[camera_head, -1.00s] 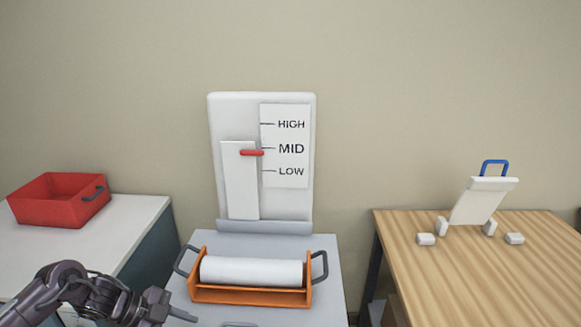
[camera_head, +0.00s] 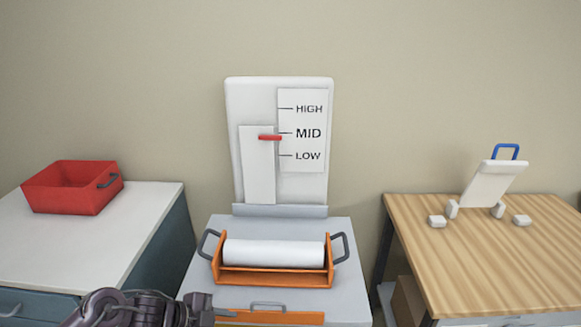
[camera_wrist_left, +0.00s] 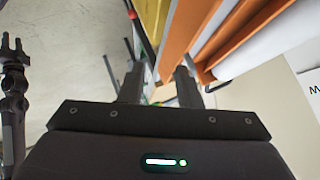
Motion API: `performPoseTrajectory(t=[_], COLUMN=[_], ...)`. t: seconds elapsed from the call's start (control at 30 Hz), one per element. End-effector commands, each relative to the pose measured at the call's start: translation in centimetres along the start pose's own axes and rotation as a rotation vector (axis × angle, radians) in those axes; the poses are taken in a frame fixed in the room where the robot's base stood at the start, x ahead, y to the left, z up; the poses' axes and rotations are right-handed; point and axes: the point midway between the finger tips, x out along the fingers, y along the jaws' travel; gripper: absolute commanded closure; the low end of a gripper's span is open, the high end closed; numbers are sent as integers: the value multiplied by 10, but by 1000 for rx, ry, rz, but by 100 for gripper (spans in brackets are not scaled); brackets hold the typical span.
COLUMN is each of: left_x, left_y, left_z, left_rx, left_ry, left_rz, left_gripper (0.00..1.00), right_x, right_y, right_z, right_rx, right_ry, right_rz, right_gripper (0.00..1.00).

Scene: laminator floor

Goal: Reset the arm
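My left gripper (camera_head: 203,311) is at the bottom edge of the head view, in front of the orange holder and low by the grey stand. In the left wrist view its two fingers (camera_wrist_left: 160,84) are apart with nothing seen between them. Orange panels show just beyond the fingertips; I cannot tell if anything touches. A dark forked part (camera_wrist_left: 14,60) at the left edge of the wrist view looks like my right gripper, too unclear to read. My right arm does not show in the head view.
An orange holder (camera_head: 275,279) with a white roll (camera_head: 274,253) sits on the grey stand (camera_head: 202,277). An orange front with a handle (camera_head: 268,305) is below. Behind, a red slider (camera_head: 269,137) stands about at MID. A red bin (camera_head: 70,188) is left; a wooden table (camera_head: 480,260) is right.

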Motion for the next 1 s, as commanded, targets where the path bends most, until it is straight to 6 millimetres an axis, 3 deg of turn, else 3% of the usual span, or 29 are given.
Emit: performPoseTrajectory(t=[0.13,0.27,0.37,0.5,0.8,1.0], left_x=[24,31,16,-18,-76,-107], left_y=[9,16,25,47,112,153], left_z=[-30,-56,-64,-54,-34,-30], left_rx=[-44,-171,-368,-647,-1089,-1313], left_ry=[-34,-103,-201,-344,-561,-664], left_rz=[-103,-234,-344,-420,-418,-375], left_gripper=[69,69,69,69,69,69], right_x=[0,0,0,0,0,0], right_y=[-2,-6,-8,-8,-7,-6], right_z=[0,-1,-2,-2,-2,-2], right_rx=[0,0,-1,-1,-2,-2], right_ry=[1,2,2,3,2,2], right_rz=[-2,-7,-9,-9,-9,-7], right_gripper=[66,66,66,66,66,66])
